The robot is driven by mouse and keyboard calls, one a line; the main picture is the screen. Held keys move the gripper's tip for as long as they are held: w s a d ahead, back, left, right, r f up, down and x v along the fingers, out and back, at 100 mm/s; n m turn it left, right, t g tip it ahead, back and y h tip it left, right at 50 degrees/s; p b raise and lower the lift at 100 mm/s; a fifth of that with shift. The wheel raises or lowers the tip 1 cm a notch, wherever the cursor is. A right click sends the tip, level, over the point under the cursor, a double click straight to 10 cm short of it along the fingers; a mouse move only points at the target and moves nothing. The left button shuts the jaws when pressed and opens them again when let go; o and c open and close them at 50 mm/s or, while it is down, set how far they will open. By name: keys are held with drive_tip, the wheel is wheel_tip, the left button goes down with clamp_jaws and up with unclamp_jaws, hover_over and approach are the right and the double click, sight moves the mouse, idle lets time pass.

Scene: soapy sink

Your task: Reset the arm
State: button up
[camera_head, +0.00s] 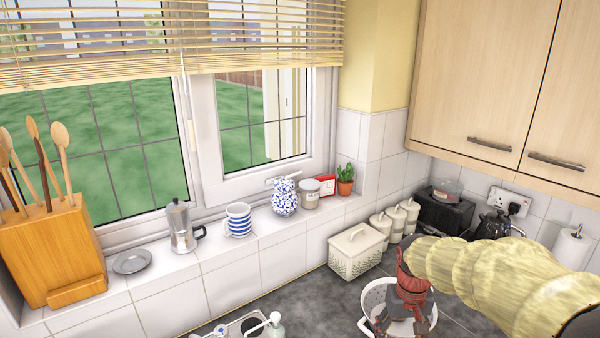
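My arm (500,272), in a pale yellow cover, reaches in from the lower right. My gripper (398,325), with a reddish body and dark fingers, points down at its end. It is over or in a white colander-like bowl (372,297) on the dark worktop. The fingertips are hard to make out against the bowl, so I cannot tell how far apart they are or whether they touch it. I see nothing clearly held.
A white lidded bin (355,254) and white canisters (396,221) stand behind the bowl. A toaster (443,214), a kettle (492,224) and a paper roll (572,247) are at right. A soap bottle (274,328) is at the bottom. A wall cupboard (480,80) hangs above.

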drive_tip(key=s+a+r+t+b, duration=0.2)
drive_tip(key=s+b, duration=0.1)
drive_tip(key=s, duration=0.7)
drive_tip(key=s+a+r+t+b, duration=0.2)
drive_tip(key=s+a+r+t, duration=0.1)
drive_tip(key=s, duration=0.7)
drive_tip(key=shift+s+y+b, duration=0.25)
drive_tip(key=shift+y+b, duration=0.05)
drive_tip(key=shift+b, duration=0.1)
drive_tip(key=shift+r, duration=0.15)
idle(0.4)
